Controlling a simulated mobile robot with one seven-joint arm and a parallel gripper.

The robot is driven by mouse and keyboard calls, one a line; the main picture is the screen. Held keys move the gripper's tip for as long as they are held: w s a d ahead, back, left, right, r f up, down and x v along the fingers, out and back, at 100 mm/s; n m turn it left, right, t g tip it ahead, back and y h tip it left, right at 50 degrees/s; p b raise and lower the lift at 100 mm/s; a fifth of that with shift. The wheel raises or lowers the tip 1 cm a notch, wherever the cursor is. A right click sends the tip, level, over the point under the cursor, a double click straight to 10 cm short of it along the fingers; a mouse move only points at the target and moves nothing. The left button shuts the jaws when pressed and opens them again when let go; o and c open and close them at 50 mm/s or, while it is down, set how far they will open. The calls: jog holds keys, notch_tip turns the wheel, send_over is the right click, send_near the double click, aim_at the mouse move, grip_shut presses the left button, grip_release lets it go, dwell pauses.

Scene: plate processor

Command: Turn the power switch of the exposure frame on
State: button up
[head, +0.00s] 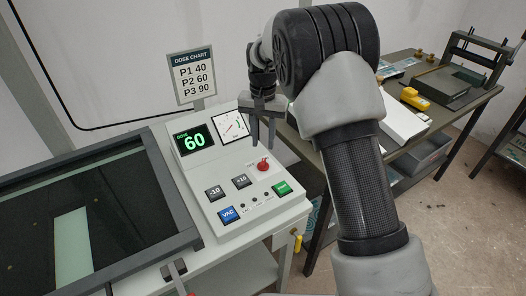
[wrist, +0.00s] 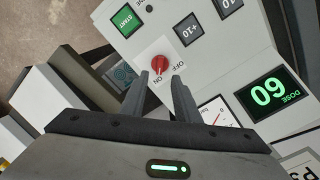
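The exposure frame's power switch is a small red rotary knob (head: 263,164) on the sloped panel of the light grey control box (head: 205,167). In the wrist view the red knob (wrist: 160,64) sits on a white plate with OFF and ON printed beside it. I cannot tell clearly which label it points to. My gripper (head: 262,144) is open and empty, pointing down just above the knob. In the wrist view its fingertips (wrist: 160,75) are apart, and the knob shows just beyond the gap between them. No contact is visible.
A green DOSE display (head: 194,140) reads 60, beside a dial gauge (head: 231,126). A blue VAC button (head: 228,214), a green START button (head: 282,188) and grey buttons surround the switch. A dose chart sign (head: 190,73) stands behind. The dark glass frame (head: 90,220) lies left.

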notch_tip(320, 180, up, 10)
jog(key=shift+p, duration=0.4)
jog(key=s+d+r+n+t+p, duration=0.1)
jog(key=s+d+r+p, duration=0.1)
jog(key=s+d+r, duration=0.45)
jog(key=s+d+r+t+p, duration=0.2)
jog(key=s+d+r, duration=0.2)
jog(key=s+r, duration=0.5)
jog(key=s+d+t+p, duration=0.1)
jog(key=s+d, duration=0.2)
jog(key=s, duration=0.5)
jog(key=s+d+r+n+t+p, duration=0.1)
jog(key=s+d+p, duration=0.1)
jog(key=s, duration=0.6)
jog(key=shift+s+d+r+t, duration=0.2)
jog(key=shift+d+t, duration=0.1)
jog(key=shift+d, duration=0.3)
